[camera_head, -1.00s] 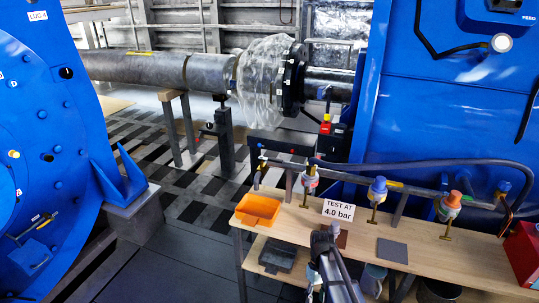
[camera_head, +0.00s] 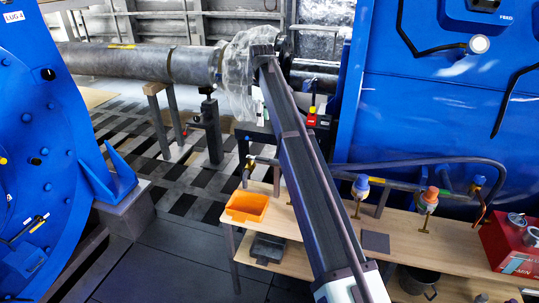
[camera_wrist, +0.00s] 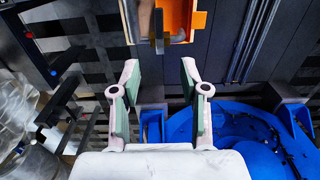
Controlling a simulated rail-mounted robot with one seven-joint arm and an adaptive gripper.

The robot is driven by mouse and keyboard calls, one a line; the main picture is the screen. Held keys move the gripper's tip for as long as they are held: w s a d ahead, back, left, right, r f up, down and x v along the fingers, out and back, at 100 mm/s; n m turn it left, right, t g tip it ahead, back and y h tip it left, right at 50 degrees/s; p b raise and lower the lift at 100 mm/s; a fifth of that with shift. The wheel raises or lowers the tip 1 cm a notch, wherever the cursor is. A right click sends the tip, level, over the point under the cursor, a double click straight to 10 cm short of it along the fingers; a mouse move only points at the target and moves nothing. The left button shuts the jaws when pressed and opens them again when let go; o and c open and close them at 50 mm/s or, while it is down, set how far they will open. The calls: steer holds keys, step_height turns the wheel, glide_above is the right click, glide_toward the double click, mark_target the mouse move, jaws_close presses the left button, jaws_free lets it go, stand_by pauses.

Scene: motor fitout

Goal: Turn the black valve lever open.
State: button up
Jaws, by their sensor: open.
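My gripper (camera_wrist: 160,76) is open and empty in the wrist view, its two green-padded fingers spread apart. In the head view my raised arm crosses the middle of the picture, and the gripper itself cannot be made out there. I cannot clearly pick out the black valve lever in either view. A pipe manifold (camera_head: 400,183) runs along the wooden bench (camera_head: 405,236). It carries a blue-capped fitting (camera_head: 361,186) and an orange-capped fitting (camera_head: 430,196). A small fitting (camera_head: 250,159) is at its left end. My arm hides the part between.
An orange tray (camera_head: 246,206) stands on the bench's left end and also shows in the wrist view (camera_wrist: 198,27). A red box (camera_head: 512,247) is at the right end. A plastic-wrapped pipe joint (camera_head: 231,72) is behind. Blue machines flank the dark floor (camera_head: 165,250).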

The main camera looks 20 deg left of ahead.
mark_target(263, 158)
step_height(263, 158, down, 17)
steer(key=p, duration=0.4)
steer(key=shift+w+a+p, duration=0.1)
steer(key=shift+p, duration=0.25)
jaws_close()
